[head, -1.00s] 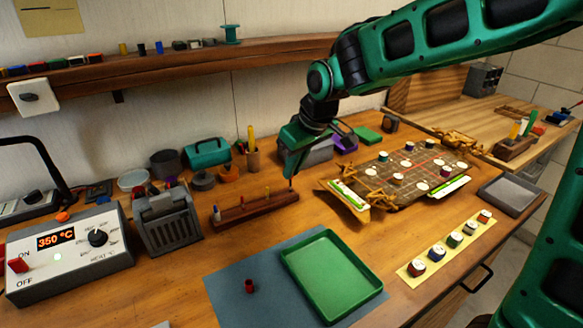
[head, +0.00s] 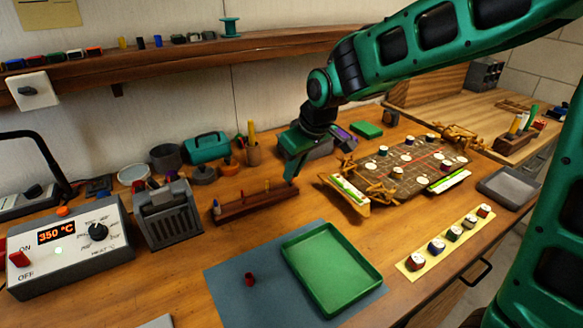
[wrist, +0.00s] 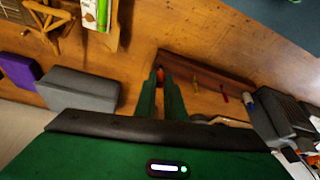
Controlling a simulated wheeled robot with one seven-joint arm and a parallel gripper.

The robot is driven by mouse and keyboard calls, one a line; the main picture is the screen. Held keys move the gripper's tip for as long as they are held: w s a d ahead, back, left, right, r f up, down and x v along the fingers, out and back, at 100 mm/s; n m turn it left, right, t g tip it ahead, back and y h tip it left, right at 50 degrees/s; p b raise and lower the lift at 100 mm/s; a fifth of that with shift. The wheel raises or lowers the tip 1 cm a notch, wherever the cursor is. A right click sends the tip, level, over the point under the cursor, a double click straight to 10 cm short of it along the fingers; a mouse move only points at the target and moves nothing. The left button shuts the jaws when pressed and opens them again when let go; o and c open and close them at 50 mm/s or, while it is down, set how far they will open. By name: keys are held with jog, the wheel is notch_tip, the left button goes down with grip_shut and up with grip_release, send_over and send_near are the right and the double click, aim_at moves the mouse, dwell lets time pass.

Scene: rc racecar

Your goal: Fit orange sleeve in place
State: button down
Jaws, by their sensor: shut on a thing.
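My gripper (head: 290,180) is at the right end of a dark wooden rack (head: 232,211), pointing down. In the wrist view the gripper (wrist: 160,80) is shut on a small orange-red piece, which looks like the orange sleeve (wrist: 160,75), at its fingertips. Most of the sleeve is hidden by the fingers, and I cannot tell whether it touches the rack. The rack also holds a red piece (head: 243,194), a yellow piece (head: 267,186) and a bluish piece (head: 216,207). A brown board (head: 395,180) with round white-topped parts lies between wooden holders to the right.
A green tray (head: 340,275) and a small red piece (head: 249,279) are on a blue mat (head: 225,300). A heat unit (head: 70,255) reading 350 °C and a grey holder (head: 168,215) stand left. A yellow strip (head: 440,254) with several small pots lies at right.

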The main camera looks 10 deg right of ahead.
jog(key=shift+f, duration=0.95)
jog(key=c, duration=1.4)
grip_release()
jog(key=shift+o, duration=0.2)
jog(key=shift+r, duration=0.1)
jog(key=v, duration=0.8)
jog(key=shift+w+r, duration=0.2)
jog(key=shift+r, duration=0.25)
jog(key=shift+s+a, duration=0.1)
jog(key=shift+a, duration=0.05)
